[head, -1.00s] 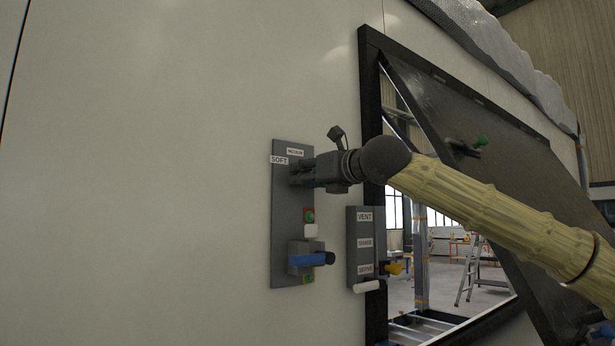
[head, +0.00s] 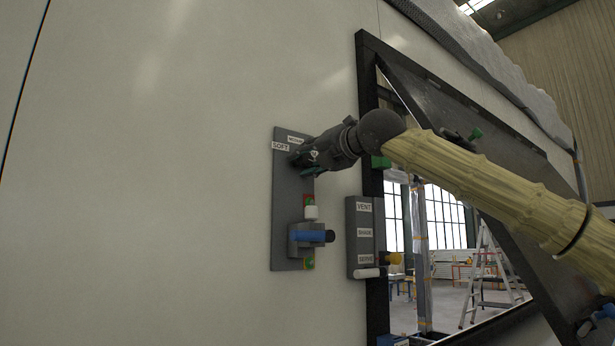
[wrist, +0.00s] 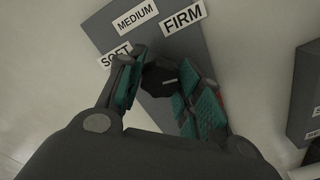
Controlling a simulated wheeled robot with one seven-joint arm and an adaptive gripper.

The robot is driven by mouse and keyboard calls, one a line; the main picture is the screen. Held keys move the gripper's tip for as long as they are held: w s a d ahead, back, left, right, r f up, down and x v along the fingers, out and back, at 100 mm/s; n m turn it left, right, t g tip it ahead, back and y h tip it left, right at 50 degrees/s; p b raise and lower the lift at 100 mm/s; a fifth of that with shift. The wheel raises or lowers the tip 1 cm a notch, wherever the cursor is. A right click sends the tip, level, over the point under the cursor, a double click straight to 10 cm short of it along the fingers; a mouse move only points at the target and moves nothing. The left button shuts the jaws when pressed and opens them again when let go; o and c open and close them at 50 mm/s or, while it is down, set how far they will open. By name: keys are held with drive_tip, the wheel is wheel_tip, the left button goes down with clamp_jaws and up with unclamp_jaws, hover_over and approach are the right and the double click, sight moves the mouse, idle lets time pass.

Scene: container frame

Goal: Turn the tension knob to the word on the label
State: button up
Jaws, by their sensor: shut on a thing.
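The dark tension knob (wrist: 155,76) sits between my fingers in the wrist view, with a short white mark on its right part. The mark lies nearly level in that picture; I cannot tell for sure which word it points at. Around the knob are the labels SOFT (wrist: 115,56), MEDIUM (wrist: 136,17) and FIRM (wrist: 183,17). My gripper (wrist: 160,90), with green finger pads, is shut on the knob. In the head view my gripper (head: 303,160) is at the top of the grey panel (head: 287,205) and hides the knob and FIRM; SOFT (head: 281,146) shows beside it.
Below on the panel are a white-capped part (head: 311,212) and a blue handle (head: 308,237). A second grey box (head: 353,235), labelled VENT at the top, stands close to the right. Beyond it is a dark window frame (head: 370,90) with a tilted flap. The wall at left is clear.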

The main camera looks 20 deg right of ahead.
drive_tip(key=shift+m+b, duration=1.75)
drive_tip(key=shift+m, duration=0.15)
drive_tip(key=o, duration=1)
drive_tip(key=shift+w, duration=0.1)
drive_tip(key=shift+o, duration=0.2)
drive_tip(key=v, duration=1.2)
drive_tip(key=shift+d, duration=0.1)
